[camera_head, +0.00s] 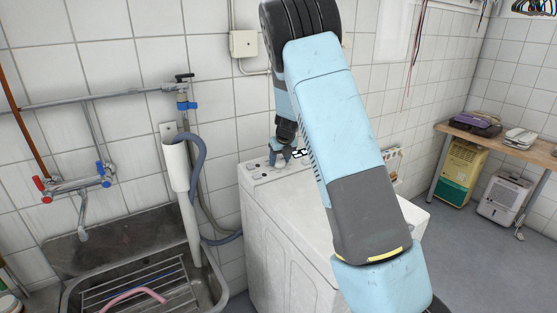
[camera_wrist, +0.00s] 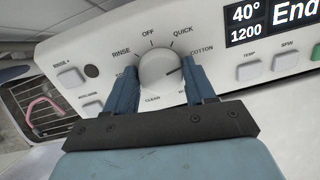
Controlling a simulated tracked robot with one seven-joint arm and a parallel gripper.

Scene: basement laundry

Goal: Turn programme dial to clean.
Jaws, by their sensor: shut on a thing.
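The programme dial (camera_wrist: 158,68) is a round white knob on the machine's panel, in the middle of the wrist view. Labels around it read RINSE, OFF, QUICK, COTTON and CLEAN, with CLEAN (camera_wrist: 152,99) just below the knob. A small dark mark on the dial lies on its right side, roughly toward COTTON. My gripper (camera_wrist: 161,68) is shut on the dial, with one blue finger at each side. In the head view my gripper (camera_head: 281,153) is at the panel on top of the white washing machine (camera_head: 270,225), and the dial is hidden there.
The display (camera_wrist: 262,22) reads 40°, 1200 and End. Buttons TEMP (camera_wrist: 249,71) and SPIN (camera_wrist: 286,61) are to the right, RINSE+ (camera_wrist: 71,77) to the left. A metal sink (camera_head: 130,262) with a rack stands left of the machine. A grey hose (camera_head: 202,150) hangs nearby.

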